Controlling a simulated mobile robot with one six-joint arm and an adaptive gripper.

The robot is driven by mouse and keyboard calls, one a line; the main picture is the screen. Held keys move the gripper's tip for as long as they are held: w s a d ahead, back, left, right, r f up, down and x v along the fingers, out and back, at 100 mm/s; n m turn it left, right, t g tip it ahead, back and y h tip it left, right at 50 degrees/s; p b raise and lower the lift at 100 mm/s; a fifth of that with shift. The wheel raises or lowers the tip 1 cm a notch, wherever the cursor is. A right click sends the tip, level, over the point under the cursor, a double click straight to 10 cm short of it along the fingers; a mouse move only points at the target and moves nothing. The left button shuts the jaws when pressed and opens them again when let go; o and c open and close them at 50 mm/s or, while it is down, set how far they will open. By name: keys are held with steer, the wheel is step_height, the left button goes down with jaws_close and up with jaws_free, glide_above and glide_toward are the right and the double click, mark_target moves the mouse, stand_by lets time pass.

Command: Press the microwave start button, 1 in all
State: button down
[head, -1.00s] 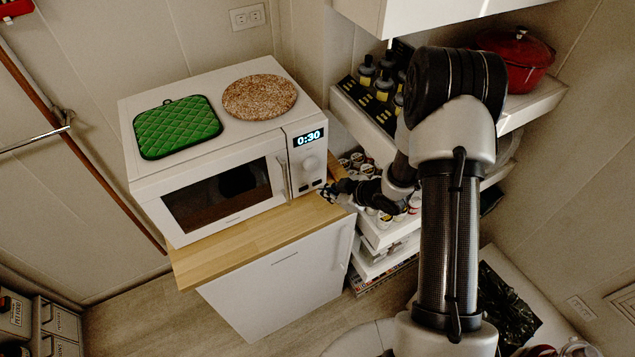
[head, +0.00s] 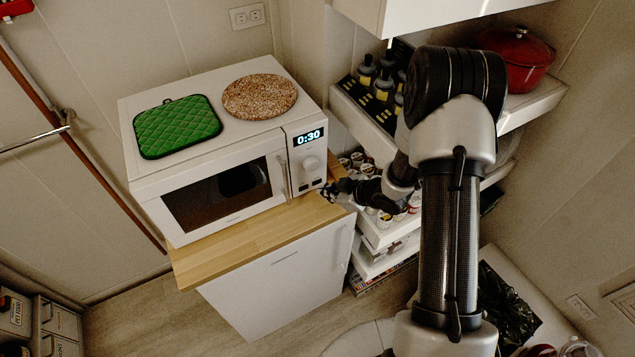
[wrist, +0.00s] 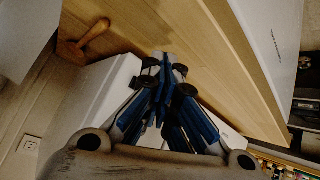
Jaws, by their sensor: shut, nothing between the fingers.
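The white microwave (head: 215,158) stands on a wooden-topped cabinet, its door closed. Its display (head: 308,137) reads 0:30, with a round dial (head: 310,163) below it. The start button is too small to make out; the lower part of the control panel (head: 312,183) is by my gripper. My gripper (head: 326,192) is just right of the microwave's lower front corner, close to the panel; I cannot tell whether it touches. In the wrist view, my gripper (wrist: 165,62) is shut and empty, its fingertips together in front of the pale wood.
A green quilted mat (head: 177,127) and a round cork trivet (head: 259,96) lie on the microwave. Shelves with jars and bottles (head: 378,82) and a red pot (head: 516,58) stand to the right, close to my arm. The wooden counter (head: 262,235) is clear in front of the microwave.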

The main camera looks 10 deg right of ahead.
steer(key=shift+w, duration=0.15)
steer(key=shift+w+a, duration=0.15)
steer(key=shift+w, duration=0.15)
